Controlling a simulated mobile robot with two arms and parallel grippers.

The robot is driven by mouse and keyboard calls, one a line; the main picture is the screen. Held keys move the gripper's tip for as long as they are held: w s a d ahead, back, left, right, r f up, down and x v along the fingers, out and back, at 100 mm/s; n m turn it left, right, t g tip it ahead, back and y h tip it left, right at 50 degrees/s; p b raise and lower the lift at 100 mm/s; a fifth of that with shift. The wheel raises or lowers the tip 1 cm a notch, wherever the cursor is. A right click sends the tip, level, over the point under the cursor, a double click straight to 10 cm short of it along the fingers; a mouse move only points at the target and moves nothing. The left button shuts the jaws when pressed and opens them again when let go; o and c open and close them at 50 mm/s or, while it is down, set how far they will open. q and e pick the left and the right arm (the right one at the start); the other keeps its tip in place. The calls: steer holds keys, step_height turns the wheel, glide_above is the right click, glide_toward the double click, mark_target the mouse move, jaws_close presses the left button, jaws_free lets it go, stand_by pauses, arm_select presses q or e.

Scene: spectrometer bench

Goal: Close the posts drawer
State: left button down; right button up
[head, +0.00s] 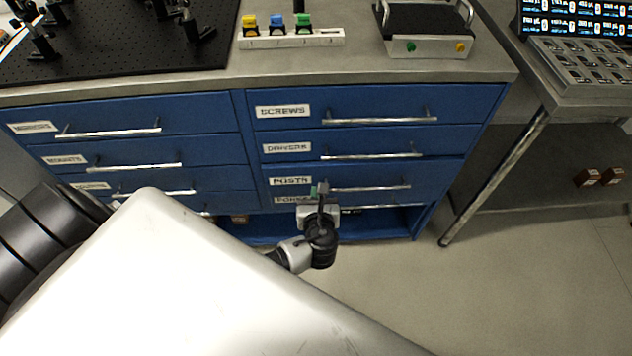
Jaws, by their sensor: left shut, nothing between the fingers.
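The posts drawer (370,176) is a blue front with a white label and a silver bar handle (370,188), in the right column of the bench cabinet. Its front looks flush or nearly flush with the drawers above; I cannot tell whether a small gap is left. My left gripper (322,189) is shut and empty, in front of the posts drawer near the left end of its handle. I cannot tell whether the fingertips touch the front. The gripper and wrist partly hide the lower drawer's label. My right gripper is out of view.
The screws drawer (390,103) and drivers drawer (380,143) are above, looking shut. A lower drawer's handle (385,206) is just below. More blue drawers (130,153) stand left, partly behind my arm. Open floor (400,270) lies front right.

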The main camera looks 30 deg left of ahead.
mark_target(314, 168)
arm_select(q)
steer(key=x, duration=0.4)
steer(key=r+x, duration=0.1)
steer(key=x, duration=0.2)
steer(key=shift+w+a, duration=0.15)
